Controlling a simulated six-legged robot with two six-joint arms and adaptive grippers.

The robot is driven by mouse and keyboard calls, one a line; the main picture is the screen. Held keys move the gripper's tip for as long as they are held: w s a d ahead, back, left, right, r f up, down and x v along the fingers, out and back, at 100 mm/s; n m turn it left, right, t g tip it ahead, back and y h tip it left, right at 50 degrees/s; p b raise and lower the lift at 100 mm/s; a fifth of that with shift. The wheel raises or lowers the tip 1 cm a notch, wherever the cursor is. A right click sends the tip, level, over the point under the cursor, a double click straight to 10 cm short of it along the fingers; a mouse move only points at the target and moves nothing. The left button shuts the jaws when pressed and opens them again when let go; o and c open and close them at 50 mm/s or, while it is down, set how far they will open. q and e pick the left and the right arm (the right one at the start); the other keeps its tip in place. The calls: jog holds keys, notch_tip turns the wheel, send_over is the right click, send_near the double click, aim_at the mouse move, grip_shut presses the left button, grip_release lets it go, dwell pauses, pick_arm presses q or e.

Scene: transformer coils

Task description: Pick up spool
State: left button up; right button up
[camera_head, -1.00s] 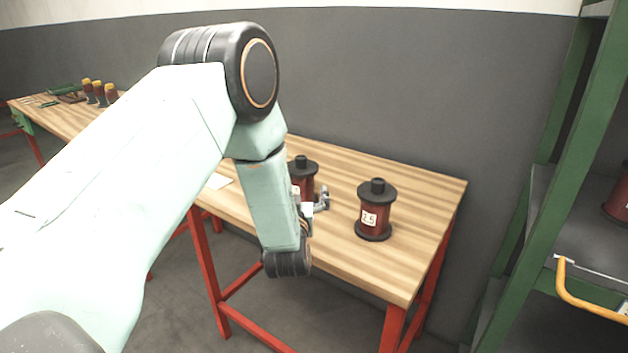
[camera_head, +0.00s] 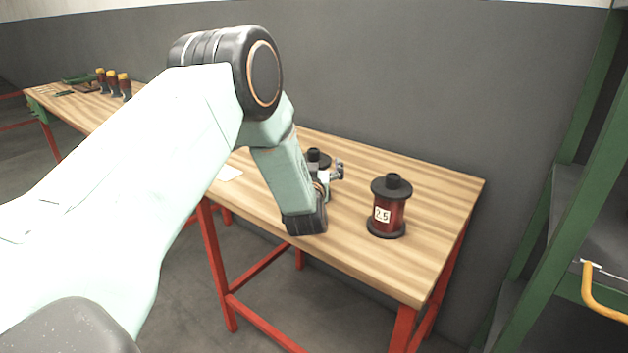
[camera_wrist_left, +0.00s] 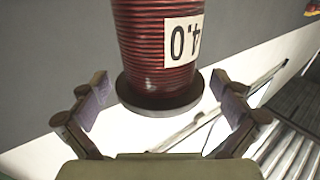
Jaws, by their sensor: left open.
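A dark red spool with black flanges and a "2.5" label (camera_head: 386,216) stands upright on the wooden table. A second spool (camera_head: 318,156) stands to its left, mostly hidden behind my left arm; only its dark top shows clearly. My left gripper (camera_head: 335,171) is beside this second spool, in front of it and slightly right. In the left wrist view a red wound spool (camera_wrist_left: 157,50) with a "4.0" label, appearing upside down, lies ahead between the spread fingers of my left gripper (camera_wrist_left: 160,92). The fingers are open and apart from it. My right gripper is not in view.
The wooden table (camera_head: 440,205) has red legs and is clear around the "2.5" spool. A green shelf rack (camera_head: 570,150) stands at right.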

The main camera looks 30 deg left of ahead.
pick_arm(q)
jog(key=shift+w, duration=0.2)
jog(key=shift+a, duration=0.15)
jog(key=shift+a+f, duration=0.1)
jog(key=shift+c, duration=0.5)
jog(key=shift+d, duration=0.2)
jog(key=c, duration=1.3)
